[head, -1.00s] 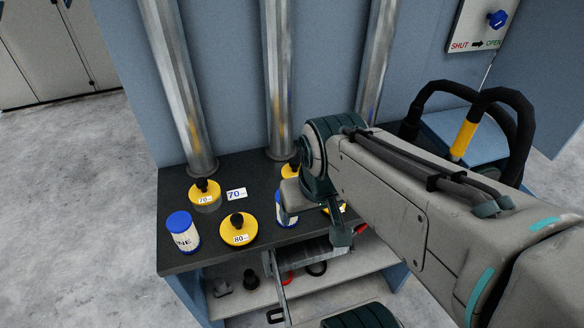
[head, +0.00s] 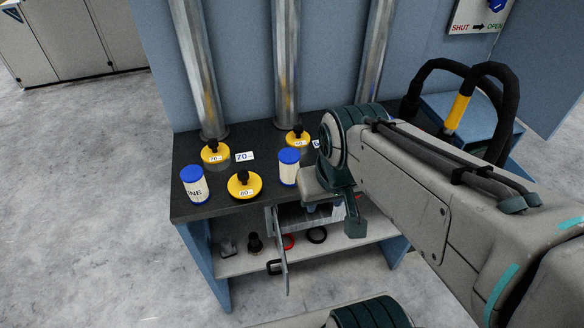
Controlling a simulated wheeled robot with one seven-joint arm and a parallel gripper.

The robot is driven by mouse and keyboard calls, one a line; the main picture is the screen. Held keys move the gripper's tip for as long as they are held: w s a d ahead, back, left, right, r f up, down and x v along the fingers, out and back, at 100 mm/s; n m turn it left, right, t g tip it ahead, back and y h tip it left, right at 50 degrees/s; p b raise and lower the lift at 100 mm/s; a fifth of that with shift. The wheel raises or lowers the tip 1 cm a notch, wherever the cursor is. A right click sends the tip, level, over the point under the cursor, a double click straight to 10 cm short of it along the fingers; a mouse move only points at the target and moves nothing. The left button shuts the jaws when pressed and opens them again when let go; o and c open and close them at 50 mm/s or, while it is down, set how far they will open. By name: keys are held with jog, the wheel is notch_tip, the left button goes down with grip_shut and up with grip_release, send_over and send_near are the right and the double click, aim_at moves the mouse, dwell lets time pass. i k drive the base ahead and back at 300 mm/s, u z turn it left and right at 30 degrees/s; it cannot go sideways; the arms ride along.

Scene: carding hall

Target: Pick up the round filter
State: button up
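Two white cylinders with blue caps stand upright on the dark bench top (head: 228,205). The left one (head: 194,186), with lettering ending in "NE", is near the left front corner; the other (head: 288,167) stands right of the middle. Both look round, and I cannot tell which is the named filter. My arm reaches in from the right, and its end hangs over the right part of the bench. My gripper (head: 352,212) is mostly hidden by the arm, right of the second cylinder. Its opening and any contents cannot be seen.
Yellow knobbed lids (head: 244,185) sit on the bench, near a "70" card (head: 244,156) and metal pipes (head: 286,70). Grey floor at left is clear.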

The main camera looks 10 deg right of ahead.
aim_at(290, 158)
jog(key=k, duration=0.15)
jog(key=u, duration=2.3)
jog(key=i, duration=1.2)
jog(key=z, duration=2.4)
